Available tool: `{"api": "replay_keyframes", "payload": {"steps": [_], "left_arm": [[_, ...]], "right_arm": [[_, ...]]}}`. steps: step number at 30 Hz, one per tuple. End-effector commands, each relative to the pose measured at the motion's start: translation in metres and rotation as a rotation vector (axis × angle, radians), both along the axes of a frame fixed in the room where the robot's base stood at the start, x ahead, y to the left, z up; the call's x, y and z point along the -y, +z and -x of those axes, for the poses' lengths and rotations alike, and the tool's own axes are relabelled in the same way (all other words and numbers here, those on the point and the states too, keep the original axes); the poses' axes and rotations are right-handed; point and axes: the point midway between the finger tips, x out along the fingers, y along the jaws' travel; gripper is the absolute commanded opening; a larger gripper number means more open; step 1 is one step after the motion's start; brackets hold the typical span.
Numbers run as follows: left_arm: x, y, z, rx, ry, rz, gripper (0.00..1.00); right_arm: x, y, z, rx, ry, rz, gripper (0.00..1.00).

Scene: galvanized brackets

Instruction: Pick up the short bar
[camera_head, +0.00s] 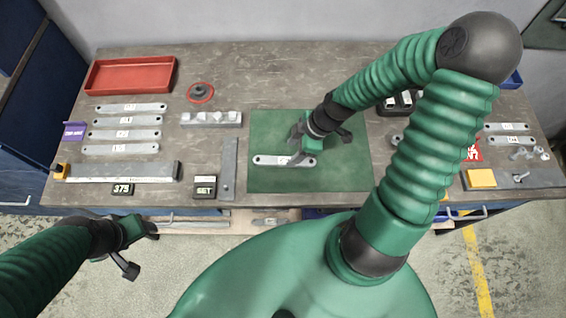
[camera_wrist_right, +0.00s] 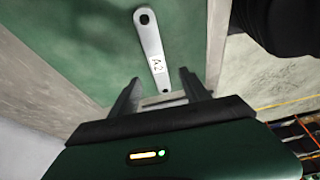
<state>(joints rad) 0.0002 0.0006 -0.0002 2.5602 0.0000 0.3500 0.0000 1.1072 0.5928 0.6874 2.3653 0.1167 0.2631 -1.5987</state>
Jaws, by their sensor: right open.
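A light grey metal bar (camera_head: 272,161) with a hole at each end lies flat on the green mat (camera_head: 340,175). In the right wrist view the bar (camera_wrist_right: 150,40) carries a white label that seems to read A2. My right gripper (camera_head: 302,143) is above the bar's right part, which it partly hides. In the wrist view my right gripper (camera_wrist_right: 162,86) is open, with the bar's near end between its fingers and nothing gripped. My left gripper (camera_head: 139,248) is open and empty in front of the bench, at the lower left.
Several similar bars (camera_head: 124,135) lie in a column at the left. A red tray (camera_head: 130,76), a red ring (camera_head: 200,92), a grey block (camera_head: 211,119) and an upright-lying plate (camera_head: 229,168) are left of the mat. A yellow block (camera_head: 481,178) is at the right.

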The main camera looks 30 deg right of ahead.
Motion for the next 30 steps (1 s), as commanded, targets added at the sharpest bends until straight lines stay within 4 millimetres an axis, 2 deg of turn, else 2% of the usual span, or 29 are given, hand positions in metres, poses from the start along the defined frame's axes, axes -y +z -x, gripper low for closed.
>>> {"api": "replay_keyframes", "payload": {"steps": [1, 5, 12, 15, 20, 23, 30], "left_arm": [[0.000, -0.003, 0.000, 0.001, 0.000, 0.000, 0.60], [0.000, -0.003, 0.000, 0.001, 0.000, 0.000, 0.60], [0.000, -0.004, 0.000, 0.001, 0.000, 0.000, 0.60], [0.000, -0.004, 0.000, 0.001, -0.001, 0.000, 0.60], [0.000, -0.004, 0.000, 0.001, 0.000, 0.000, 0.60], [0.000, -0.004, 0.000, 0.001, 0.000, 0.000, 0.60], [0.000, -0.004, 0.000, 0.001, 0.000, 0.000, 0.60]], "right_arm": [[-0.003, -0.008, -0.001, -0.001, 0.002, -0.002, 0.55], [-0.006, -0.019, -0.003, 0.000, 0.001, 0.000, 0.55], [-0.013, -0.058, -0.013, -0.003, 0.000, -0.002, 0.55], [-0.015, -0.065, -0.015, -0.002, -0.001, 0.001, 0.55], [-0.015, -0.065, -0.015, -0.001, -0.001, 0.002, 0.55], [-0.015, -0.065, -0.015, -0.001, -0.001, 0.002, 0.44], [-0.014, -0.064, -0.014, 0.000, -0.002, 0.001, 0.13]]}}
